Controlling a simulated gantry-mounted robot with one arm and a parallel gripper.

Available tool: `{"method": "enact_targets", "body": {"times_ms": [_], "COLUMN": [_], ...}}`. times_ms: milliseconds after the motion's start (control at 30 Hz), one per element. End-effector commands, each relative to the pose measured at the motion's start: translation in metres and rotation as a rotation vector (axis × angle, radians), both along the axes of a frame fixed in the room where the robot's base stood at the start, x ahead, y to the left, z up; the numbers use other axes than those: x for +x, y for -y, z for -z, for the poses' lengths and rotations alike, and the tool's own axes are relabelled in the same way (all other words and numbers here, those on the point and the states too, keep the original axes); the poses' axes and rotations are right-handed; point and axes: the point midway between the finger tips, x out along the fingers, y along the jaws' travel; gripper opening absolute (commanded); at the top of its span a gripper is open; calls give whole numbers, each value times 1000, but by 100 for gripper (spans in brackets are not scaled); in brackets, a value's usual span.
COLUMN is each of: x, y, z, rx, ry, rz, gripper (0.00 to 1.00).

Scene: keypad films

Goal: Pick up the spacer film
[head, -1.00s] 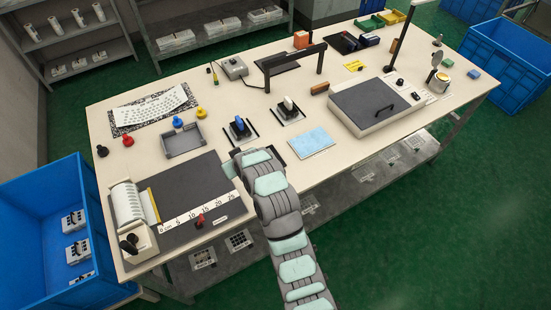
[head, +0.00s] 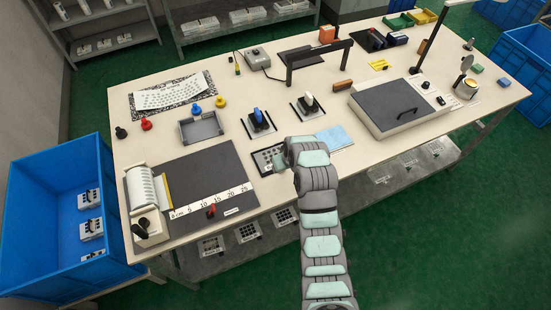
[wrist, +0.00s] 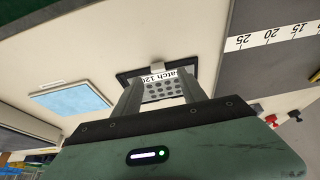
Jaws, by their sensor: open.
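My gripper (wrist: 162,92) is open in the wrist view, its two fingers apart and nothing held between them. Beyond the fingers is a dark-framed plate (wrist: 126,74) bearing a pale sheet with a grid of round holes (wrist: 160,91) and a printed batch label, partly hidden by the fingers. In the head view, my gripper (head: 281,158) is over the right side of this plate (head: 263,160) and hides part of it. A light blue flat sheet (head: 336,137) lies just right of it, also seen in the wrist view (wrist: 72,97). I cannot tell which sheet is the spacer film.
A dark mat with a ruler strip (head: 208,202) and a roll (head: 143,188) lie left. Two small presses (head: 258,122) (head: 308,104) stand behind the plate. A grey tray (head: 200,130) is behind left, a dark-topped box (head: 400,108) right. A patterned white sheet (head: 168,93) lies at the back left.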

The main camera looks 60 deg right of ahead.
Motion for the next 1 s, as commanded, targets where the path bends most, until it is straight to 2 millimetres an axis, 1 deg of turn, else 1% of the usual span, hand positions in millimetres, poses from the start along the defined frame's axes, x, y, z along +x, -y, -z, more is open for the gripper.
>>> {"method": "enact_targets", "body": {"times_ms": [300,433,633,667,1000], "x": [9,12,12,12,12], "y": [11,13,14,14,13], "z": [35,42,42,42,42], "rx": [3,0,-1,-1,0], "ry": [-1,0,1,0,0], "rz": [1,0,0,0,0], "gripper": [49,49,49,47,20]}}
